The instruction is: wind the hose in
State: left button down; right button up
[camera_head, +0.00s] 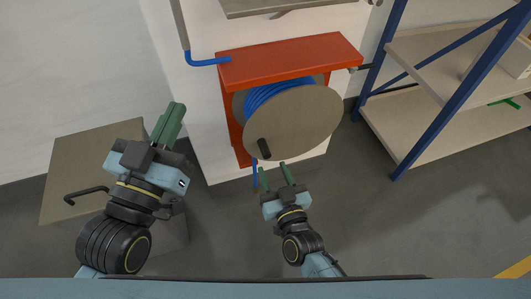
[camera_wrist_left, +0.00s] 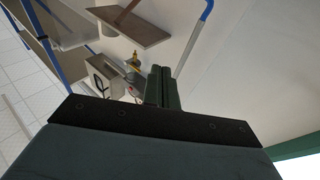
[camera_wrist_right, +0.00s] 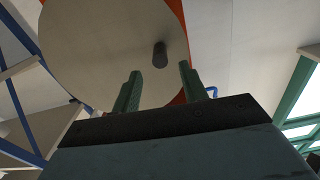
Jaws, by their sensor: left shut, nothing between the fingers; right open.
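The hose reel hangs in a red frame (camera_head: 290,62) on the wall in the head view. Its round grey disc (camera_head: 300,118) faces me and carries a dark crank handle (camera_head: 264,148) at its lower left. Blue hose (camera_head: 268,95) is wound behind the disc, and a short blue end (camera_head: 254,172) hangs below it. My right gripper (camera_head: 274,173) is open and empty just below the handle. In the right wrist view the handle (camera_wrist_right: 160,54) shows between and beyond the fingertips. My left gripper (camera_head: 169,122) is shut and empty, left of the reel.
A blue and beige shelf rack (camera_head: 445,110) stands at the right. A grey-brown box or table top (camera_head: 75,165) lies at the left below my left arm. A blue pipe (camera_head: 205,62) runs into the frame's left side. A shelf (camera_head: 285,5) is above the reel.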

aim_at(266, 152)
jog(key=b+x, duration=0.2)
jog(key=x, duration=0.4)
jog(key=shift+w, duration=0.15)
pick_arm(q)
jog(key=s+r+t+h, duration=0.1)
jog(key=s+r+t, duration=0.2)
jog(key=r+t, duration=0.2)
jog(key=shift+r+t+h+b, duration=0.3)
jog(key=shift+b, duration=0.1)
pick_arm(e)
jog(key=shift+w+a, duration=0.2)
jog(key=shift+w, duration=0.3)
pick_arm(q)
jog(key=shift+a, duration=0.1)
pick_arm(e)
jog(key=shift+c, duration=0.2)
grip_shut()
